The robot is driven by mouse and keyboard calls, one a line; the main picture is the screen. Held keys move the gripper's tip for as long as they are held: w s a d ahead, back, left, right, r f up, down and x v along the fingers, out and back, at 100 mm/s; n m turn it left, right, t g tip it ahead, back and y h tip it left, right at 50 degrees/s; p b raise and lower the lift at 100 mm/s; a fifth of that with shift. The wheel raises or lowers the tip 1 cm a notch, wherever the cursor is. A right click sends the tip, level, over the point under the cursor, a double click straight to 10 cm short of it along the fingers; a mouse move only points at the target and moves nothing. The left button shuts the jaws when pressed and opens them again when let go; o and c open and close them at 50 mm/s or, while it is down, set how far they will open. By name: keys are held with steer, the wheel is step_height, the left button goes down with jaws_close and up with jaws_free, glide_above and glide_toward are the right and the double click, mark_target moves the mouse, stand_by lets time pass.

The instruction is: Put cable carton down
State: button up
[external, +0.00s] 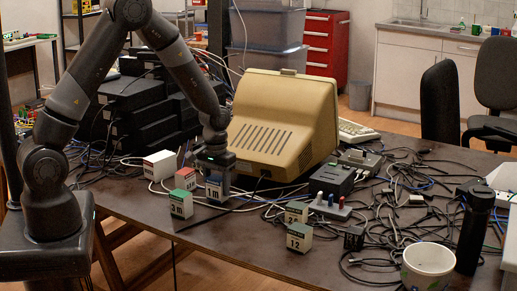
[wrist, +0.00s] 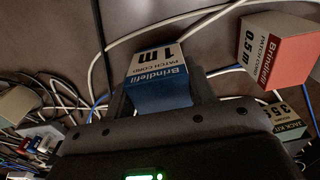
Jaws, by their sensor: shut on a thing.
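The cable carton is a small box with a white top and blue side. It reads "1m", "Brindlefil" and "patch cord" in the wrist view (wrist: 160,85). In the external view the carton (external: 214,191) is under my gripper (external: 215,172), beside the green-topped box (external: 181,206). In the wrist view my gripper (wrist: 158,92) has one finger on each side of the carton and is shut on it. The carton looks upright, at or just above the dark table (external: 235,238). I cannot tell whether its base touches.
A red-and-white 0.5 m carton (wrist: 277,50) stands close by. The beige monitor (external: 282,125) stands just right of my gripper. Loose cables (external: 400,195) cover much of the table's right side. The table's front edge left of the numbered boxes (external: 299,237) is fairly clear.

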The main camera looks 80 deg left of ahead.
steer(key=shift+f, duration=0.3)
steer(key=o, duration=1.1)
steer(key=shift+f, duration=0.1)
steer(key=shift+c, duration=0.2)
